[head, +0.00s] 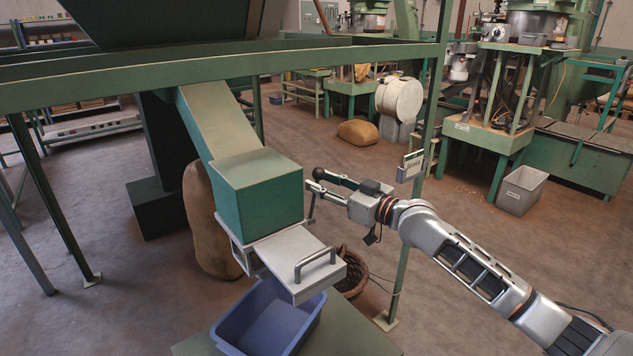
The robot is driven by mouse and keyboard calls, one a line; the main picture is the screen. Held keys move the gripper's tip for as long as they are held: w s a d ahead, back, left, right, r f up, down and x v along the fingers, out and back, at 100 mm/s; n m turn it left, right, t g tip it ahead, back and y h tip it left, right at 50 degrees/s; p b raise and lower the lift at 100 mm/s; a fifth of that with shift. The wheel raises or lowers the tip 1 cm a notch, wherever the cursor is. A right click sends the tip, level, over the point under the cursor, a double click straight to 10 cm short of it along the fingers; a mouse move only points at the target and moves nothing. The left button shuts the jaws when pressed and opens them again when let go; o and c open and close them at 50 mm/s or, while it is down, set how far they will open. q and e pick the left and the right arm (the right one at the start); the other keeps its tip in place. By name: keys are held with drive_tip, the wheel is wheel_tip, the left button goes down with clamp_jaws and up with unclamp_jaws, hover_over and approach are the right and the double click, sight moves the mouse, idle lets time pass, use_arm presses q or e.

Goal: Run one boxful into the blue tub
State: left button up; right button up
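The blue tub (262,325) stands on a low green platform under the outlet. Above it is the green box (262,200) at the foot of a sloping chute. A pale metal slide plate (285,250) with a bar handle (318,262) juts out below the box, over part of the tub. A lever with a black ball knob (319,174) stands at the box's right side. My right gripper (314,180) is at the lever, its fingers apart near the knob; contact is unclear. The tub's inside shows no nuts in its visible part. My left gripper is out of view.
A wicker basket (352,272) and a full sack (205,225) stand behind the outlet. A green beam (200,75) crosses above. Open floor lies to the left.

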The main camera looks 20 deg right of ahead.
drive_tip(key=shift+x, duration=1.05)
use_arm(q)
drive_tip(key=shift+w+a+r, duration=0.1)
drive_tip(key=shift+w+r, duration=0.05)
use_arm(e)
drive_tip(key=shift+c, duration=0.4)
